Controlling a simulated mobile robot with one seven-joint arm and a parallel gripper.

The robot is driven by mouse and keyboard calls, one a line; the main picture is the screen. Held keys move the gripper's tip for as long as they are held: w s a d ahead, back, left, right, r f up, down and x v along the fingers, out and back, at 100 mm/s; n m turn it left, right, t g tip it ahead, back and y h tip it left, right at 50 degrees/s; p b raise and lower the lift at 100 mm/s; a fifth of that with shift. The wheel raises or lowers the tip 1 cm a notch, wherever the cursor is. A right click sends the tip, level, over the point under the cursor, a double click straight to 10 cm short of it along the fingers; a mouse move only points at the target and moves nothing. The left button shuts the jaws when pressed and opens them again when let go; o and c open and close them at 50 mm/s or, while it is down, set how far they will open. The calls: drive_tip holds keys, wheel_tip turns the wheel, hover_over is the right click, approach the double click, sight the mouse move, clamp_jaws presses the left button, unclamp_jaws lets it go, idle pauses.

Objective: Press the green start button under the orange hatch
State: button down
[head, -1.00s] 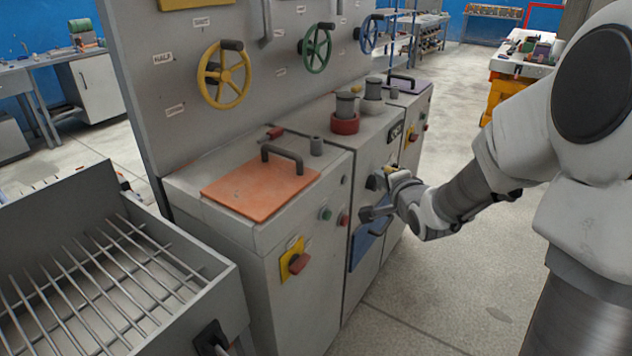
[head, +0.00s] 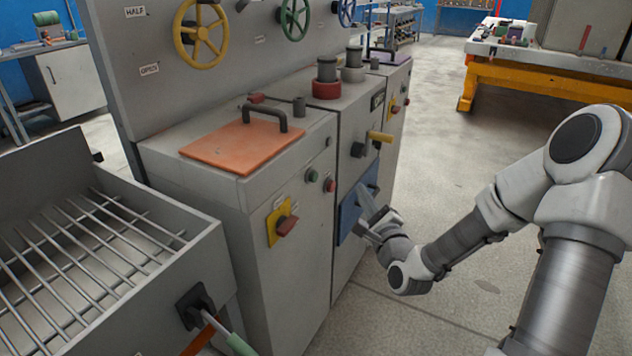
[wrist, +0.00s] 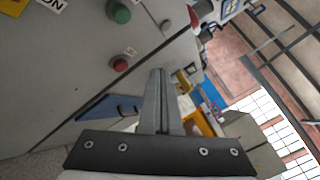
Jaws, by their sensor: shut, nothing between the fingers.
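The orange hatch (head: 235,150) lies closed on top of the near grey cabinet, with a dark handle on it. The green button (head: 312,176) is on the cabinet's front face below the hatch, with a red button (head: 330,186) to its right. In the wrist view the green button (wrist: 120,12) is at the top and the red button (wrist: 120,64) is below it, nearer the fingertips. My gripper (head: 366,200) is shut and empty, in front of the blue panel, right of and lower than the green button. Its closed fingers (wrist: 159,72) show apart from both buttons.
A red switch on a yellow plate (head: 281,224) is left of and below the buttons. A yellow-handled lever (head: 379,137) projects above the blue panel (head: 349,212). A grey rack with metal rods (head: 95,240) stands at the left. The floor on the right is open.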

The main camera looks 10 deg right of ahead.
drive_tip(key=shift+a, duration=0.1)
drive_tip(key=w+a+b, duration=0.1)
drive_tip(key=w+a, duration=0.4)
drive_tip(key=a, duration=0.2)
idle(0.4)
drive_tip(key=shift+w, duration=0.1)
idle(1.9)
drive_tip(key=shift+w+a, duration=0.25)
drive_tip(key=shift+a, duration=0.1)
drive_tip(key=shift+w+a+b, duration=0.25)
drive_tip(key=shift+a+b, duration=0.05)
drive_tip(key=shift+a, duration=0.1)
idle(0.9)
drive_tip(key=shift+d, duration=0.1)
drive_tip(key=shift+s+d, duration=0.5)
drive_tip(key=shift+d, duration=0.1)
drive_tip(key=shift+d, duration=0.15)
drive_tip(key=shift+s+d+p, duration=0.15)
drive_tip(key=shift+s+d, duration=0.6)
drive_tip(key=shift+d, duration=0.2)
drive_tip(key=shift+s+d+p, duration=0.15)
drive_tip(key=shift+s+d, duration=0.6)
drive_tip(key=shift+d, duration=0.2)
